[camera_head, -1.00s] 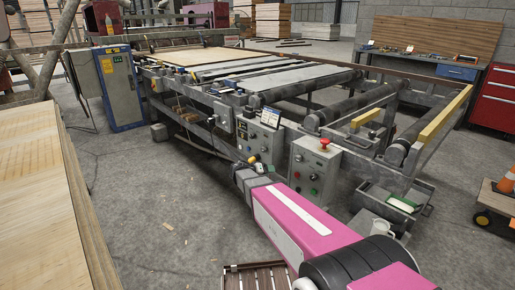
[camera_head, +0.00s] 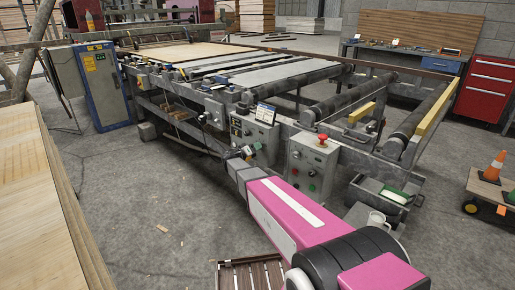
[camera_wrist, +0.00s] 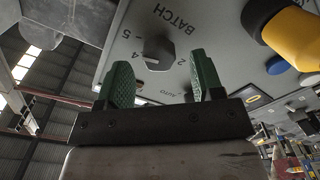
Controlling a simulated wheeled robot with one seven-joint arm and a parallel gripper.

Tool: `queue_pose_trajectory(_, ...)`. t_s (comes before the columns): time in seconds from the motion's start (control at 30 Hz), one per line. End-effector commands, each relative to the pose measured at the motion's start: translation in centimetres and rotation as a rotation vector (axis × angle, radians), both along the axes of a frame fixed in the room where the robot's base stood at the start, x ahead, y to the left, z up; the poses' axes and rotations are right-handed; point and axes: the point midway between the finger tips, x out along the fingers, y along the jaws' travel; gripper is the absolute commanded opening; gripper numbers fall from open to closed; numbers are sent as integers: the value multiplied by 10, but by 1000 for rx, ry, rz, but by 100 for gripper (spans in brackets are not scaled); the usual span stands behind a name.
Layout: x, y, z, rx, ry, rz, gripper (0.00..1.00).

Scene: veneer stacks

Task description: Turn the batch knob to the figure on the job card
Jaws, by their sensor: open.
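The batch knob (camera_wrist: 158,50) is a dark faceted knob on a grey panel (camera_wrist: 222,30) marked BATCH in the wrist view. Figures 5, 4 and 2 show around it, with AUTO on the panel below. A pale mark shows at its lower edge; I cannot tell exactly which figure it points to. My gripper (camera_wrist: 164,78) is open, its green-padded fingers apart just below the knob, with nothing between them. In the head view my gripper (camera_head: 243,155) is at the control box (camera_head: 262,138). A small white-and-blue sheet or screen (camera_head: 265,113) above may be the job card; it is unreadable.
A yellow and black control (camera_wrist: 290,35) and a blue button (camera_wrist: 278,65) sit right of the knob. A second box with a red stop button (camera_head: 322,137) stands to the right.

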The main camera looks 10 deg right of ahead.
Motion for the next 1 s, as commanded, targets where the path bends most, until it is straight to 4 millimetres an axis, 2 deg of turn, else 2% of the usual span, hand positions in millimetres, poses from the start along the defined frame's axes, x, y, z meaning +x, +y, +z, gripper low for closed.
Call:
queue_pose_trajectory(0.2,13,-17,0,0,0,0,61)
queue_pose_trajectory(0.57,14,-20,0,0,0,0,61)
queue_pose_trajectory(0.7,14,-20,0,1,0,-1,15)
queue_pose_trajectory(0.73,14,-20,0,1,0,-1,11)
queue_pose_trajectory(1.0,14,-20,0,-8,13,0,12)
